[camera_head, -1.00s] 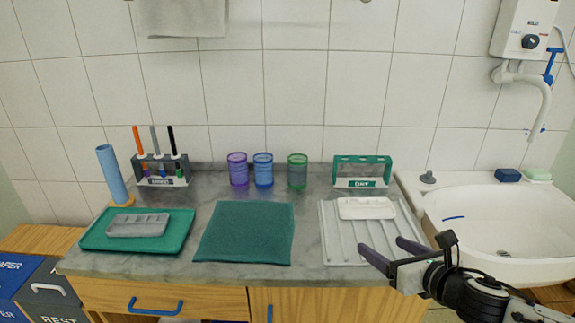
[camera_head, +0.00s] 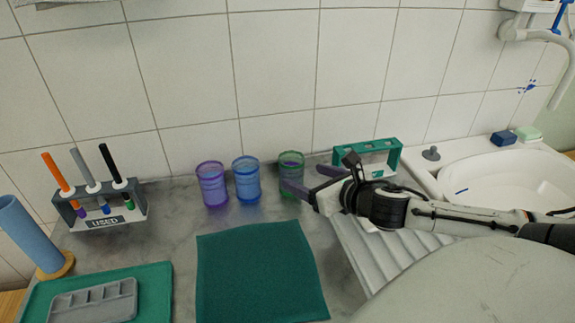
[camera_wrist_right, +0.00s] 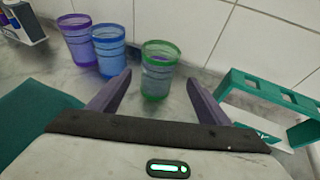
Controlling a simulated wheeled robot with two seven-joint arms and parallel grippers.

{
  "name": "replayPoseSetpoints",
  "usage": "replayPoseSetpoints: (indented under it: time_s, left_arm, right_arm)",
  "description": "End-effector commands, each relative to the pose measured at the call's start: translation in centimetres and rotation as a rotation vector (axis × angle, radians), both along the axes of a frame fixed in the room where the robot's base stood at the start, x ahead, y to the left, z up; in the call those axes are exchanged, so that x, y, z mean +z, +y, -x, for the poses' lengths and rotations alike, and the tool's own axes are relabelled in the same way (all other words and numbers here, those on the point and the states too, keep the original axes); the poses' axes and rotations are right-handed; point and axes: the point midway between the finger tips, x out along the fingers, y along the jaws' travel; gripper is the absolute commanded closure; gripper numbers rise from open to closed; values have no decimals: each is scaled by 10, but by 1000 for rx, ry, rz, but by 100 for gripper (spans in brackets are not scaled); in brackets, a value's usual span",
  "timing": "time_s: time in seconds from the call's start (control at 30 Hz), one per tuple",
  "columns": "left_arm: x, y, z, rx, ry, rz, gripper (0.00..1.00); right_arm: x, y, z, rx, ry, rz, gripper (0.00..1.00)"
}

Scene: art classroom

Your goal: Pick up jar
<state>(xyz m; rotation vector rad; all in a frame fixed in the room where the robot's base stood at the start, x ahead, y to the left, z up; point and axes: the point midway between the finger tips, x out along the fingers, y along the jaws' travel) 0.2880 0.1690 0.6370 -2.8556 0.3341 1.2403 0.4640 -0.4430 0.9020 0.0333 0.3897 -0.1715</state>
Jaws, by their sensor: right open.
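Three translucent jars stand upright in a row on the grey counter near the tiled wall: a purple jar (camera_head: 212,185), a blue jar (camera_head: 247,180) and a green jar (camera_head: 291,168). My right gripper (camera_head: 303,180) is open and close in front of the green jar, hiding its lower part in the head view. In the right wrist view the green jar (camera_wrist_right: 159,70) stands ahead, between the lines of the two open fingers (camera_wrist_right: 150,95). The blue jar (camera_wrist_right: 109,50) and purple jar (camera_wrist_right: 78,40) are left of it. My left gripper is not in view.
A green rack (camera_head: 368,152) stands right of the green jar, partly behind my right arm. A brush holder (camera_head: 100,205) stands at left. A teal cloth (camera_head: 258,275) lies in front of the jars. A sink (camera_head: 500,183) is at right.

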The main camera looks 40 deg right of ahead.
Motion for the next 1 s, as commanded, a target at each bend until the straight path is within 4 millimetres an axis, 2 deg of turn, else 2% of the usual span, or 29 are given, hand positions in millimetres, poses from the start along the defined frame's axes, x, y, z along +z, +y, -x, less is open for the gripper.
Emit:
replayPoseSetpoints:
  time_s: [0.1, 0.37, 0.73, 1.0]
  left_arm:
    - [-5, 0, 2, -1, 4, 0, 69]
    - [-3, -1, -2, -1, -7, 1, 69]
    - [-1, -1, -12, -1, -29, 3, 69]
    - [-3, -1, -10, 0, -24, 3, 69]
  right_arm:
    - [-4, -2, -11, 0, -2, -1, 29]
    - [-8, -3, -22, -1, -1, -2, 29]
    - [-19, -7, -60, -3, -1, -3, 29]
    - [-22, -8, -66, 1, 2, -2, 29]
